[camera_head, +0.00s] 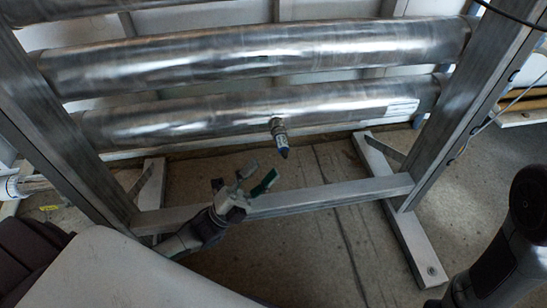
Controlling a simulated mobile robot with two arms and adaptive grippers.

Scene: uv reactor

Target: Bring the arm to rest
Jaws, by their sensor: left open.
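My left gripper (258,176) is open and empty, with its fingers spread apart. It is in front of the lower crossbar of the metal frame (340,194), below and a little left of a small dark-tipped valve or nozzle (280,140). A gap shows in the picture between the fingers and the nozzle. My left arm comes up from the lower left, partly hidden by a pale grey body part of mine. Part of my right arm shows at the lower right edge; its gripper is not in view.
Large shiny horizontal pipes (260,55) span the frame behind the gripper. Slanted metal posts (60,130) stand on both sides, with feet (405,225) reaching forward on the floor. The floor (320,250) between the two arms is clear.

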